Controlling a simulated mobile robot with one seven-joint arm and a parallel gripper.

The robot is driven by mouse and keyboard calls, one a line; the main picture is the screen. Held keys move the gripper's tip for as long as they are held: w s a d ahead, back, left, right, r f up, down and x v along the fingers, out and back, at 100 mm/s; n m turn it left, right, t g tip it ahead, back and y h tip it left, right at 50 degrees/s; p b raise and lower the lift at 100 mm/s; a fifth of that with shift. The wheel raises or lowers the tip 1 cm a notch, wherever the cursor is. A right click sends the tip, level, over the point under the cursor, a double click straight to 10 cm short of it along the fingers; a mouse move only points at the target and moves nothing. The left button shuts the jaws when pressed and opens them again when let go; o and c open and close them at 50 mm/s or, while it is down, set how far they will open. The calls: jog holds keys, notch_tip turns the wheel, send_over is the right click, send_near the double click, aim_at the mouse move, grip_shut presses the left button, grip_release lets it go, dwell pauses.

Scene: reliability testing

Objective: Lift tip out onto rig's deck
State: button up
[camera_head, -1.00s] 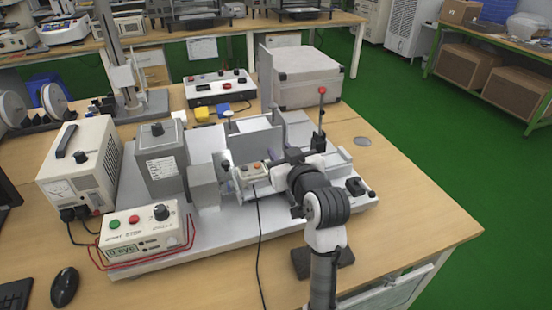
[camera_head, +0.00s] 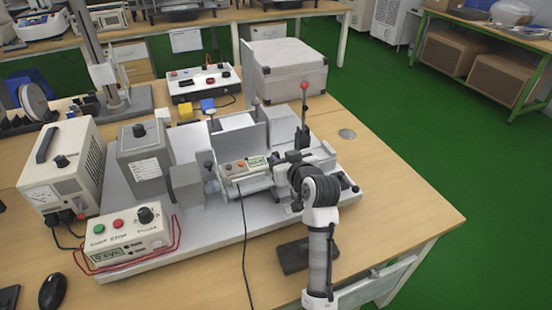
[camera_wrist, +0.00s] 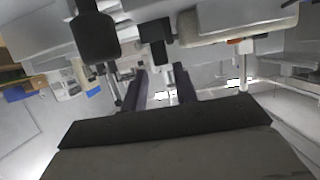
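The rig's deck (camera_head: 215,225) is a pale grey plate on the bench, with a motor-like grey block (camera_head: 148,160) and a clamp-like middle section on it. I cannot pick out the tip for certain; it is too small or hidden among the rig's parts. My gripper (camera_head: 285,168) is low over the right half of the rig, mostly hidden by my own wrist. In the wrist view, my gripper (camera_wrist: 160,82) shows two dark fingers standing apart, with no clearly held thing between them. Pale rig parts lie beyond the fingers.
A red-knobbed lever (camera_head: 304,115) stands upright close behind my gripper. A cream button box (camera_head: 245,163) with a black cable sits on the rig's middle. A control box (camera_head: 125,240) with red wires is at front left. Bare bench (camera_head: 400,190) lies to the right.

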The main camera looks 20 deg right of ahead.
aim_at(276, 154)
jog(key=p+x, duration=0.2)
jog(key=x, duration=0.2)
jog(key=shift+w+a, duration=0.15)
jog(key=shift+w, duration=0.1)
jog(key=shift+w+f, duration=0.15)
jog(key=shift+w, duration=0.1)
jog(key=shift+c, duration=0.4)
grip_shut()
